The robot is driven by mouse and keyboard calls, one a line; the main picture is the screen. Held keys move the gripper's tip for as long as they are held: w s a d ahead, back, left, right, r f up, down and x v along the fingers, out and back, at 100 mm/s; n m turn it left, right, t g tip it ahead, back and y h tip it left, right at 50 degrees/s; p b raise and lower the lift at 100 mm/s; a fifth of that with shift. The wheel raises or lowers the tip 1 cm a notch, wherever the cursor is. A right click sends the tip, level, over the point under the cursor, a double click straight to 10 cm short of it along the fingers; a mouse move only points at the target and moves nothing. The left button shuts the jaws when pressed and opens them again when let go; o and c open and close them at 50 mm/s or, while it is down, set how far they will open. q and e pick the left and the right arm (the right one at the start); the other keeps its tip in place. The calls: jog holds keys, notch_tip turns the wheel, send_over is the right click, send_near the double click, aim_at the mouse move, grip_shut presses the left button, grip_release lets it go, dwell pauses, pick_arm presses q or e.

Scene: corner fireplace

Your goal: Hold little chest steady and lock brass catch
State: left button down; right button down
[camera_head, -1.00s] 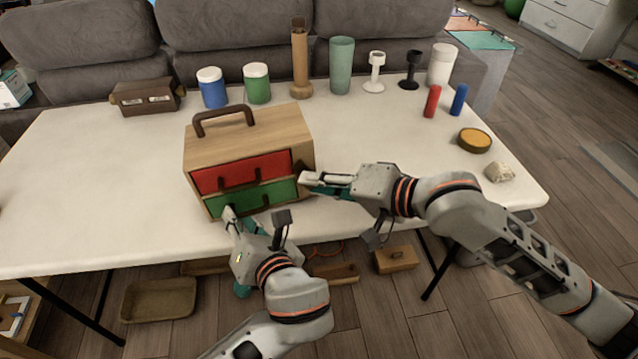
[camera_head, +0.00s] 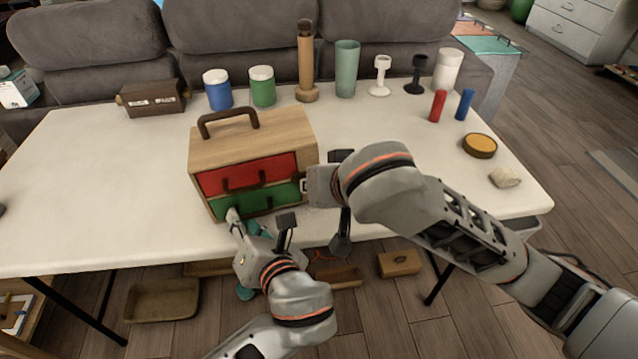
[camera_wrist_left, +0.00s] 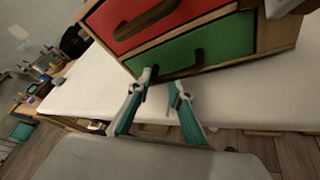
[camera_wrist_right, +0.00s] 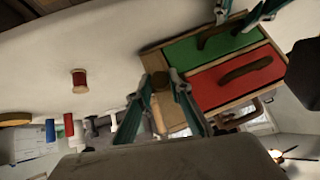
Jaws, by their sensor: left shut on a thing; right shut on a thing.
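The little chest (camera_head: 280,131) is a wooden box with a red drawer, a green drawer below it and a dark top handle. It stands upright near the table's front edge. My left gripper (camera_head: 241,223) is at its lower front left, closed with its fingertips at the bottom of the green drawer front (camera_wrist_left: 225,38); the exact grip is hard to see. My right gripper (camera_wrist_right: 157,86) is at the chest's right side, its fingers around a small brownish catch (camera_wrist_right: 160,81). In the head view my right wrist hides the catch and these fingertips.
The white table (camera_head: 95,190) has free room left of the chest. A brown box (camera_head: 151,99), blue jar (camera_head: 217,92), green jar (camera_head: 262,88), wooden cylinder (camera_head: 306,62) and green cup (camera_head: 346,70) stand behind. Red (camera_head: 437,106) and blue (camera_head: 464,104) cylinders stand at right.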

pick_arm(q)
jog(key=shift+d+f, duration=0.35)
jog(key=shift+f, duration=0.1)
pick_arm(e)
jog(key=shift+s+a+f+n+h, duration=0.1)
jog(key=shift+s+a+n+h, duration=0.25)
jog(key=shift+a, duration=0.1)
jog(key=c, duration=1.8)
grip_release()
jog(key=shift+w+d, duration=0.1)
pick_arm(q)
jog(key=shift+a, duration=0.1)
pick_arm(e)
jog(key=shift+w+d, duration=0.1)
pick_arm(q)
jog(key=shift+a+r, duration=0.1)
jog(key=shift+r, duration=0.1)
pick_arm(e)
jog(key=shift+v, duration=6)
